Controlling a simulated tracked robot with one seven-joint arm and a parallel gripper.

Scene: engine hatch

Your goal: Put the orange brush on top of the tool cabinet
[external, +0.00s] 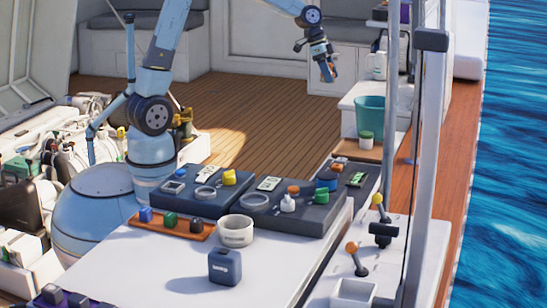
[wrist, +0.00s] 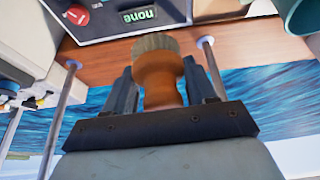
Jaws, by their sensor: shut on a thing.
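The orange brush (wrist: 160,82) is between my two fingers in the wrist view, with its orange handle toward the palm and its pale bristles pointing away. My gripper (wrist: 163,85) is shut on the handle. In the external view, my gripper (external: 328,72) hangs in the air above the wooden deck with the orange brush showing small at its tip. A dark-topped unit (external: 380,13) stands at the upper right, partly cut off; I cannot tell for sure that it is the tool cabinet. The wrist view shows a dark surface with a green-lettered label (wrist: 140,17).
Dark trays (external: 260,215) with several small items lie on the white foreground counter. Metal posts (external: 430,130) rise at the right. The middle deck is clear.

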